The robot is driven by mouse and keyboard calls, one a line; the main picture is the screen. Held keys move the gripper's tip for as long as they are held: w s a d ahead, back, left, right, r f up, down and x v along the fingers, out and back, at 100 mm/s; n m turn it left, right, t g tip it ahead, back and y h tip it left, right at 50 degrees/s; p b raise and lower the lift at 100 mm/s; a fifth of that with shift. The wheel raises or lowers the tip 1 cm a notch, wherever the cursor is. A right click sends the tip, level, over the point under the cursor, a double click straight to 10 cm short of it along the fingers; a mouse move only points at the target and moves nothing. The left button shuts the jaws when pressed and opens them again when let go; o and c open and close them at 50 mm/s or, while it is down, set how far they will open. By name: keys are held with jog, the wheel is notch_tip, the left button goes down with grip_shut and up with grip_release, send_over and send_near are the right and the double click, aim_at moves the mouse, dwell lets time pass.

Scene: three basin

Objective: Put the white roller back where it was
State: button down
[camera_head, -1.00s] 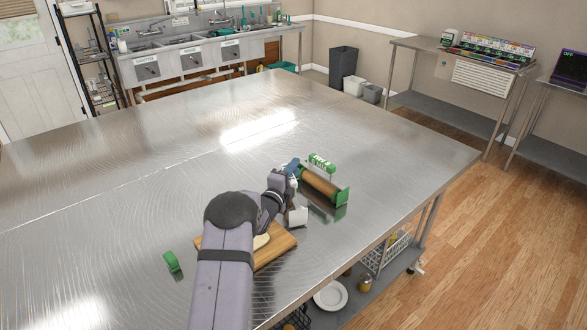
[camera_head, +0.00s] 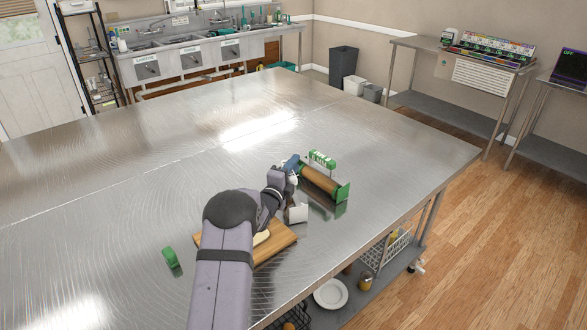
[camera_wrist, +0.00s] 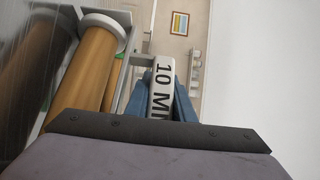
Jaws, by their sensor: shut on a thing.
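My gripper (camera_head: 292,165) is at the left end of the wooden-roller rack with green end plates (camera_head: 342,192). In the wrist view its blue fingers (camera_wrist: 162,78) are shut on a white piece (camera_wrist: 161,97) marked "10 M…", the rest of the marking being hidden. The white piece is beside a wooden roller with a white end (camera_wrist: 92,62). The wooden roller also shows in the head view (camera_head: 319,181). My arm and gripper hide most of the white piece in the head view. I cannot tell whether it touches the rack.
A wooden board (camera_head: 276,245) with a pale lump lies partly behind my arm. A metal scraper-like piece (camera_head: 297,213) stands near my wrist. A green-and-white lettered block (camera_head: 321,159) is behind the rack. A green piece (camera_head: 171,257) lies at left.

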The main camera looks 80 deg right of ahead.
jog(key=c, duration=1.5)
grip_release()
jog(key=shift+a+f, duration=0.15)
jog(key=shift+f, duration=0.75)
jog(key=shift+r, duration=0.15)
jog(key=v, duration=0.4)
jog(key=r+b+v, duration=0.1)
jog(key=v, duration=0.6)
jog(key=shift+w+a+r+b, duration=0.15)
jog(key=shift+a+r+b, duration=0.15)
jog(key=shift+r+b, duration=0.1)
